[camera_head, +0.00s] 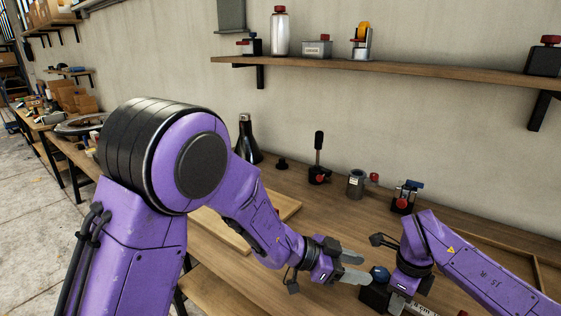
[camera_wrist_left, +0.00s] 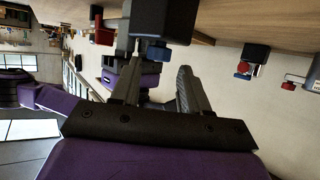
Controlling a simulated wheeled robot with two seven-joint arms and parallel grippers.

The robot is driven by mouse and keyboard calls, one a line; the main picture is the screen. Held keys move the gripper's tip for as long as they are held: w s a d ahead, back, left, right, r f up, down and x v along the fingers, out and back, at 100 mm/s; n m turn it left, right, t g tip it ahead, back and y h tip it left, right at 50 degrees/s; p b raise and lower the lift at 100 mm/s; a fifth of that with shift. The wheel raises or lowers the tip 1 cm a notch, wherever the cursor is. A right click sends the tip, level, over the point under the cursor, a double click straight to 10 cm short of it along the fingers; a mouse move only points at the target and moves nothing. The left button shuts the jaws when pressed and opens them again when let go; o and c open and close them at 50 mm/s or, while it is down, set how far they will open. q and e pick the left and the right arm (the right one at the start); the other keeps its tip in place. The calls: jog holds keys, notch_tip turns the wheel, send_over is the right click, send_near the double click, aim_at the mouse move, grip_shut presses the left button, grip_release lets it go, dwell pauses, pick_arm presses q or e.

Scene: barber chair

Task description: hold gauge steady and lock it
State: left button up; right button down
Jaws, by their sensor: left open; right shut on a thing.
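The gauge shows as a dark block (camera_head: 373,297) with a blue knob (camera_head: 379,273) on top, near the front of the bench. A pale strip with markings (camera_head: 420,309) shows beside it at the bottom edge. My left gripper (camera_head: 358,268) is open, its two fingers pointing right toward the blue knob. In the left wrist view the gauge's dark block (camera_wrist_left: 163,20) and blue knob (camera_wrist_left: 156,53) are just beyond the open fingers (camera_wrist_left: 160,68); contact cannot be told. My right gripper (camera_head: 396,293) is shut on the gauge from the right; its fingertips are mostly hidden.
Behind stand a dark bottle (camera_head: 247,140), a lever device (camera_head: 319,165), a grey cylinder (camera_head: 356,183) and a red-and-blue-knobbed device (camera_head: 405,195). A wooden board (camera_head: 285,205) lies beneath my left arm. A wall shelf (camera_head: 390,66) holds containers. Bench between is clear.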

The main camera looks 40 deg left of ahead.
pick_arm(q)
jog(key=v, duration=0.9)
jog(key=w+a+r+n+t+y, duration=0.3)
jog(key=a+r+n+t, duration=0.2)
jog(key=a+r+t, duration=0.1)
jog(key=w+a+r+n+t+y, duration=0.3)
jog(key=a+r+n+t, duration=0.3)
jog(key=a+r, duration=0.3)
jog(key=shift+w+a+t, duration=0.3)
jog(key=shift+w+t, duration=0.4)
jog(key=shift+w, duration=0.05)
